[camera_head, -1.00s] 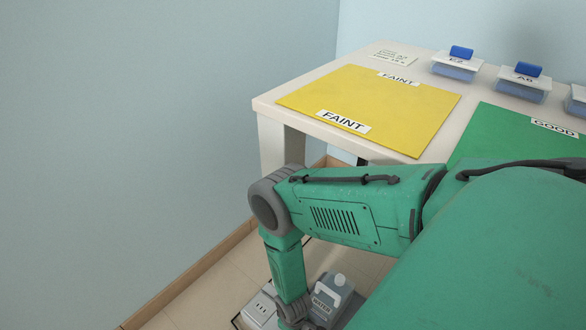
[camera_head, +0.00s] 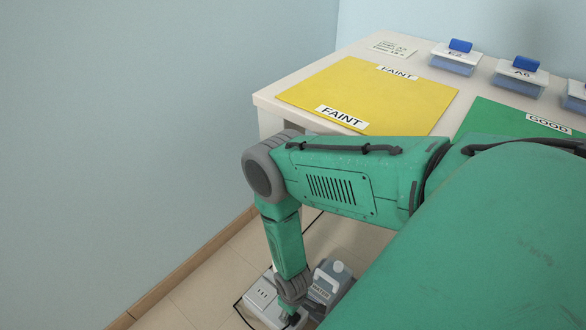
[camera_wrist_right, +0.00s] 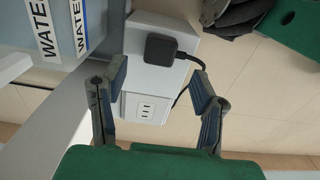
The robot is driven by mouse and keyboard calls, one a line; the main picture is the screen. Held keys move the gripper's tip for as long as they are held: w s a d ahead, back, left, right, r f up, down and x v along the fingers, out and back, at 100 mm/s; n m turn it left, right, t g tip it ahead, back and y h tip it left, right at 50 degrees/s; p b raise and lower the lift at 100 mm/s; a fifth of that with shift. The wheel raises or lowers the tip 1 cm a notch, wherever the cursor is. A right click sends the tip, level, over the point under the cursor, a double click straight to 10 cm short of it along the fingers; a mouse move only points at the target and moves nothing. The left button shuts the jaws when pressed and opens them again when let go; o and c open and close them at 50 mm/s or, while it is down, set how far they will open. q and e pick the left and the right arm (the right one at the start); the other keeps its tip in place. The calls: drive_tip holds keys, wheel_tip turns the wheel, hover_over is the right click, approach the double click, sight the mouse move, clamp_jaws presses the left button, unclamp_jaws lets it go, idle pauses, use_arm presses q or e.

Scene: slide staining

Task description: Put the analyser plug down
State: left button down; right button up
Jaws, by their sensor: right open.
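The black analyser plug (camera_wrist_right: 160,48) is on the face of the white socket box (camera_wrist_right: 152,80) in the right wrist view. Its black cable (camera_wrist_right: 188,60) runs off to the right. I cannot tell whether the plug is pushed into a socket or only rests there. My right gripper (camera_wrist_right: 158,72) is open, with its fingertips apart on either side of the box and a little below the plug, gripping nothing. In the head view the white box (camera_head: 259,292) lies on the floor beside my right arm's lower end, whose fingers are mostly hidden. My left gripper is not in view.
A grey container labelled WATER (camera_head: 328,284) stands right beside the box. The white table (camera_head: 268,100) above carries a yellow FAINT mat (camera_head: 370,92), a green GOOD mat (camera_head: 490,118) and blue-topped containers (camera_head: 456,58). A wall (camera_head: 130,140) bounds the left.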

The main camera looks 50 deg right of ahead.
drive_tip(key=s+r+p, duration=0.1)
drive_tip(key=s+r, duration=0.3)
drive_tip(key=r, duration=1)
drive_tip(key=s+r+p, duration=0.1)
drive_tip(key=s+r, duration=0.4)
drive_tip(key=r, duration=0.9)
drive_tip(key=shift+s+r+t, duration=0.15)
drive_tip(key=shift+r+t, duration=0.1)
drive_tip(key=shift+t, duration=0.05)
drive_tip(key=shift+r, duration=0.1)
wheel_tip(320, 180, up, 12)
drive_tip(key=p, duration=1.2)
drive_tip(key=shift+p, duration=0.35)
